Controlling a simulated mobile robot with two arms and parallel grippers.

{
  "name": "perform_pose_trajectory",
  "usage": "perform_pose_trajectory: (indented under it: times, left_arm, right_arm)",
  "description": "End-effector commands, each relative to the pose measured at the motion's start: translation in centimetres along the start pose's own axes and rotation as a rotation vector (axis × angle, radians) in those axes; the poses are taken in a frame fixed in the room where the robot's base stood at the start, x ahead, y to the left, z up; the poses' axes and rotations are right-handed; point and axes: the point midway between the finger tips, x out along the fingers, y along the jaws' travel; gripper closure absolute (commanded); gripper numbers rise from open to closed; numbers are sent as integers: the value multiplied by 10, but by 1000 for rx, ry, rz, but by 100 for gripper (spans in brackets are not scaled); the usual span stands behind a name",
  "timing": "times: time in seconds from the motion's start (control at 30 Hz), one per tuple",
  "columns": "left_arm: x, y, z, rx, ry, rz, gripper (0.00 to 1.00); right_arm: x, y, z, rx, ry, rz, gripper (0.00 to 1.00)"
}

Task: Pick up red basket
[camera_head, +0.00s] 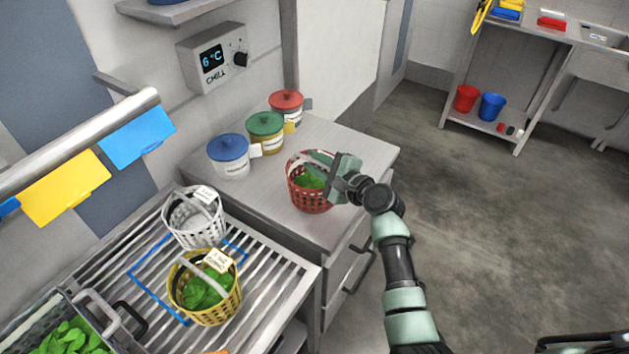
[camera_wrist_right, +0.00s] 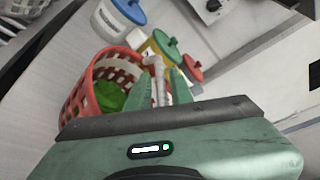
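The red basket (camera_head: 309,194) stands on the grey counter and holds green leaves. It shows at the left of the right wrist view (camera_wrist_right: 76,105), with its pale handle (camera_wrist_right: 157,72) arching up. My right gripper (camera_head: 322,160) is at the top of the basket, beside its right rim. In the wrist view its two green fingers (camera_wrist_right: 160,88) stand on either side of part of the handle, with a gap between them. They look open; whether either touches the handle is unclear.
Blue-lidded (camera_head: 229,157), green-lidded (camera_head: 266,133) and red-lidded (camera_head: 286,108) pots stand behind the basket. A white basket (camera_head: 188,226) and a yellow basket (camera_head: 207,308) with leaves stand on the slatted rack (camera_head: 285,284). The counter's right part (camera_head: 360,150) is clear.

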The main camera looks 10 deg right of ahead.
Motion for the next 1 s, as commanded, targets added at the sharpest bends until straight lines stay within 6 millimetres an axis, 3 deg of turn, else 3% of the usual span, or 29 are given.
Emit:
perform_pose_trajectory:
  times: [0.27,0.37,1.0]
  left_arm:
    - [0,0,-4,0,6,0,39]
    - [0,0,-4,0,6,0,39]
    - [0,0,-4,0,7,-1,39]
  right_arm:
    - [6,0,0,0,0,-1,78]
    - [6,0,0,0,0,0,100]
    - [5,1,0,0,0,1,100]
